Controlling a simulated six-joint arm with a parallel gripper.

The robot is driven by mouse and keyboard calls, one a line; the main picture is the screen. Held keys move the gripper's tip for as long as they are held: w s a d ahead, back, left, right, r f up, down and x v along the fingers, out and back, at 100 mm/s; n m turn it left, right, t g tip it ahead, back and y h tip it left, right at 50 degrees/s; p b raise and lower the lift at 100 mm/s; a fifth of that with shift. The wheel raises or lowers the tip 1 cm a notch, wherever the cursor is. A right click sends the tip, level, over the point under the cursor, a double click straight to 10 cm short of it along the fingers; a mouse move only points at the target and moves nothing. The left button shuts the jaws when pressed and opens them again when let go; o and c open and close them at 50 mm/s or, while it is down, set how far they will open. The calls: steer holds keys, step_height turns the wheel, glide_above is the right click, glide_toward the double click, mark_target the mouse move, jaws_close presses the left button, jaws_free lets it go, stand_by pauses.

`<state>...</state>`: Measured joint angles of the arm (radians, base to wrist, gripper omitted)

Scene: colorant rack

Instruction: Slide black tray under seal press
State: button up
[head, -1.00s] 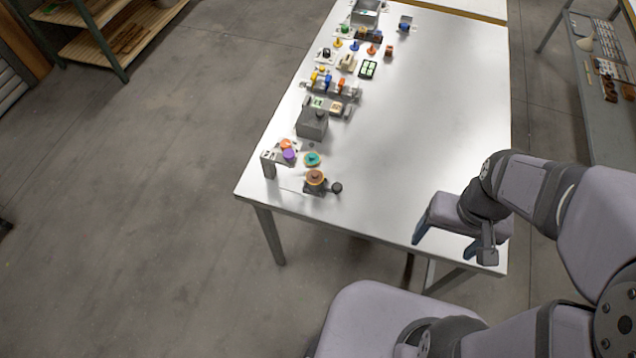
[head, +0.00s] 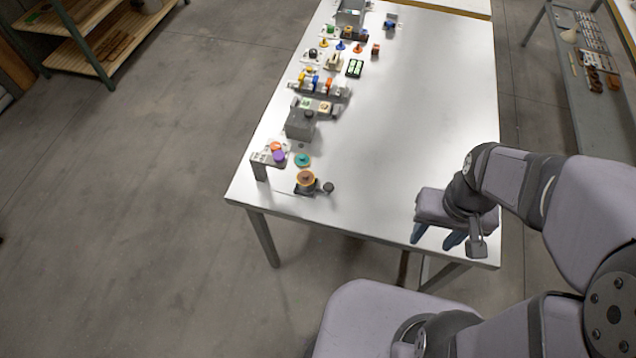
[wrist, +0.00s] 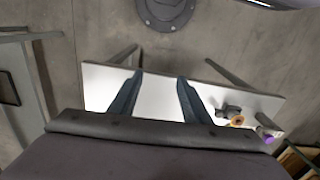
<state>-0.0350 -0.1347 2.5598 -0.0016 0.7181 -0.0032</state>
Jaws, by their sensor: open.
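A small black tray (head: 354,68) with green pieces in it sits on the white table, towards the far end, in the head view. I cannot tell for sure which device is the seal press; a grey block-shaped unit (head: 300,124) stands nearer along the left edge, and a grey boxy unit (head: 350,14) stands at the far end. My gripper (head: 435,237) is open and empty near the table's near right corner, well apart from the tray. In the wrist view its two blue fingers (wrist: 160,78) are spread over bare table; the tray does not show there.
Along the left side of the white table (head: 430,110) stand coloured knobs, blue and yellow parts (head: 311,78), an orange and purple disc stand (head: 277,153), a teal disc (head: 302,160) and a brown-topped device (head: 306,180). The table's right half is clear. A shelf (head: 590,90) stands beyond it.

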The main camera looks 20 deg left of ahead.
steer(key=s+a+f+n+g+b, duration=0.2)
steer(key=s+a+f+n, duration=0.15)
steer(key=f, duration=0.25)
steer(key=w+a+f+n, duration=0.1)
steer(key=w+a+f, duration=0.2)
steer(key=w+a, duration=0.1)
steer(key=w+a+f+n+b, duration=0.1)
steer(key=w+a+f, duration=0.2)
steer(key=a, duration=0.4)
steer(key=w+a+f+n+h+b, duration=0.1)
steer(key=w+a+f+n, duration=0.1)
steer(key=w+a, duration=0.3)
steer(key=shift+a+f+t, duration=0.3)
steer(key=shift+f, duration=0.2)
step_height(320, 180, up, 5)
steer(key=n+t+y, duration=0.1)
steer(key=n+t, duration=0.1)
glide_above(328, 185)
steer(key=shift+w+a+f+m, duration=0.1)
steer(key=shift+w+f+m, duration=0.05)
steer(key=shift+m, duration=0.1)
steer(key=shift+n, duration=0.5)
steer(key=shift+n+g, duration=0.3)
steer(key=shift+n, duration=0.1)
steer(key=shift+s+f+p, duration=0.2)
steer(key=shift+f+p, duration=1)
steer(key=shift+f, duration=2.35)
steer(key=shift+c, duration=0.3)
